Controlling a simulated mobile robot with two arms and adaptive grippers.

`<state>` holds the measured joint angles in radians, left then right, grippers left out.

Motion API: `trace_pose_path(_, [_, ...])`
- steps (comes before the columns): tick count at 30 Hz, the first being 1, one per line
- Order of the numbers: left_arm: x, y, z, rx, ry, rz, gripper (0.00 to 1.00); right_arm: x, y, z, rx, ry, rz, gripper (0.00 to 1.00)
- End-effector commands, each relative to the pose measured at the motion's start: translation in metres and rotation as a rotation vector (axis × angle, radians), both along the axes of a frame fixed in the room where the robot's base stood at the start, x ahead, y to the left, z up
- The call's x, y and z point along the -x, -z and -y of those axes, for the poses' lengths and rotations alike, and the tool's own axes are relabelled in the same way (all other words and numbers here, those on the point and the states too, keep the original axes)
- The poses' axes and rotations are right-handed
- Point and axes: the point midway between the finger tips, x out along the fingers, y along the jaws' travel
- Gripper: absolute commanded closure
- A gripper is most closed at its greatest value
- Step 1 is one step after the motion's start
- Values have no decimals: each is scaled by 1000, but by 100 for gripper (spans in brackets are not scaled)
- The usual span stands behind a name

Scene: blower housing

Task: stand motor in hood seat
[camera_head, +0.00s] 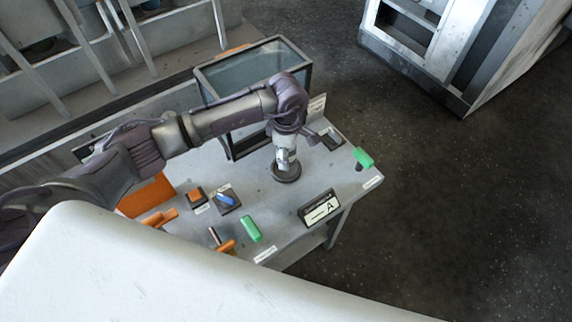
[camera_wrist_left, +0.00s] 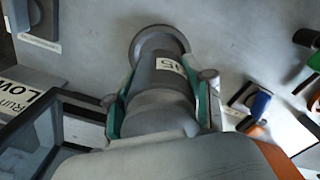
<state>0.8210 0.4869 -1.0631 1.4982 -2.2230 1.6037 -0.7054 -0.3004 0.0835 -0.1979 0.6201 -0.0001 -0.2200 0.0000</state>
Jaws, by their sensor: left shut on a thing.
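My left gripper (camera_head: 287,158) reaches down over the right part of the grey table (camera_head: 255,190). It is shut on the motor, a grey cylinder with a white number label, seen in the left wrist view (camera_wrist_left: 160,88) between the two teal-padded fingers (camera_wrist_left: 166,84). The motor's far end meets a round dark grey ring, likely the hood seat (camera_head: 286,179), which also shows in the left wrist view (camera_wrist_left: 138,46). The motor looks roughly upright over it. I cannot tell whether its end is inside the ring or just above. My right gripper is not in view.
A glass-walled case (camera_head: 250,72) stands behind the arm. Another green handle (camera_head: 364,157) is near the right edge.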

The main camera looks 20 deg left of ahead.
Motion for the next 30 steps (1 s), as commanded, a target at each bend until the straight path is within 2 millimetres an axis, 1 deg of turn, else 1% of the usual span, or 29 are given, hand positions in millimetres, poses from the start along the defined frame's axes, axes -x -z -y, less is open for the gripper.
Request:
trace_pose_path(2, [-2, 3, -3, 1, -1, 1, 99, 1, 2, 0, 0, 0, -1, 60])
trace_pose_path(5, [-1, 12, -3, 1, 0, -1, 99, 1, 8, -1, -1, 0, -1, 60])
trace_pose_path(9, [-1, 34, -3, 1, 0, -2, 99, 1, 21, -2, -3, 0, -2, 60])
trace_pose_path(11, [-1, 41, -3, 1, -1, -1, 99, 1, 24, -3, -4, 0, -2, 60])
trace_pose_path(19, [-2, 41, -3, 1, 0, 1, 99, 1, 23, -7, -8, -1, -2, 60])
trace_pose_path(24, [-2, 46, -3, 0, 0, 1, 99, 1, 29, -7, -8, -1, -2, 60])
trace_pose_path(25, [-2, 45, -3, 0, 0, 0, 43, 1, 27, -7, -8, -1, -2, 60])
trace_pose_path(28, [-1, 45, -3, 0, 0, 0, 26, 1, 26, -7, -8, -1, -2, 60])
trace_pose_path(29, [-1, 45, -3, 0, 0, 0, 23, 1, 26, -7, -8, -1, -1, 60])
trace_pose_path(30, [-1, 45, -3, 0, 0, -1, 23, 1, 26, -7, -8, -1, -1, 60])
